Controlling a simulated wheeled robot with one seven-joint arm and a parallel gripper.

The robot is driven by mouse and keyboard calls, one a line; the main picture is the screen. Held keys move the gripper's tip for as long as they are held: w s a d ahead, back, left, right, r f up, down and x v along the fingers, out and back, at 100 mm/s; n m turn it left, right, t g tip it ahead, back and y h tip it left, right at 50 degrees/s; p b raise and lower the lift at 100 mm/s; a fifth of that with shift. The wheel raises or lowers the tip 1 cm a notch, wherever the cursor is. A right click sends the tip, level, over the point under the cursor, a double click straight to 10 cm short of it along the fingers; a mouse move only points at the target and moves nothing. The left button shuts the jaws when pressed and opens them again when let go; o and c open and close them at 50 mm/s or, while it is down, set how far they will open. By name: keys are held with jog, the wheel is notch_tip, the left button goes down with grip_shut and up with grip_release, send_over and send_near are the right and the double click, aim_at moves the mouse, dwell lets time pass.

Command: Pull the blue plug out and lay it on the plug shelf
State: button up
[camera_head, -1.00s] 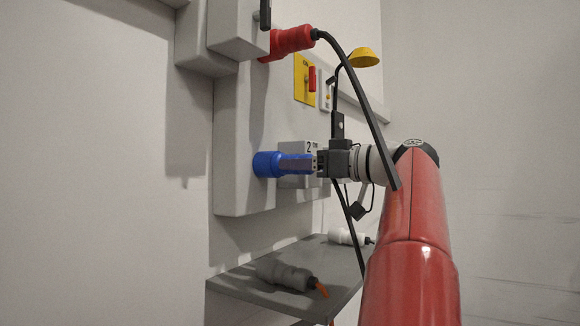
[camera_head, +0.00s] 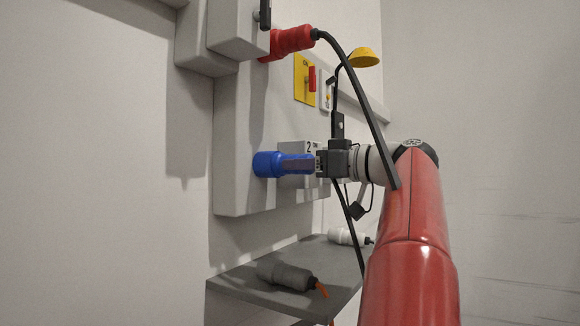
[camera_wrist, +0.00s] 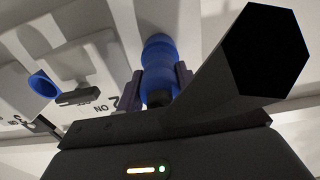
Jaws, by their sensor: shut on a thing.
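The blue plug (camera_head: 266,164) is level beside the grey cabinet face. My gripper (camera_head: 298,164) is shut on its rear part, coming from the right. In the wrist view the blue plug (camera_wrist: 159,58) stands between my two fingers (camera_wrist: 157,90). A separate blue-rimmed round opening (camera_wrist: 43,85) shows at the left of that view, apart from the plug. I cannot tell from the head view whether the plug's front end touches the cabinet.
A grey plug (camera_head: 284,274) lies at the shelf's near left and a white plug (camera_head: 346,237) at its back. The shelf middle is bare. A red plug (camera_head: 288,41) with a black cable (camera_head: 352,90) is above. A yellow switch plate (camera_head: 303,80) is on the cabinet.

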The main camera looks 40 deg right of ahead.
jog(key=shift+s+d, duration=0.1)
jog(key=shift+s, duration=0.05)
jog(key=v, duration=0.6)
jog(key=shift+s, duration=0.3)
dwell(0.9)
jog(key=shift+d, duration=0.1)
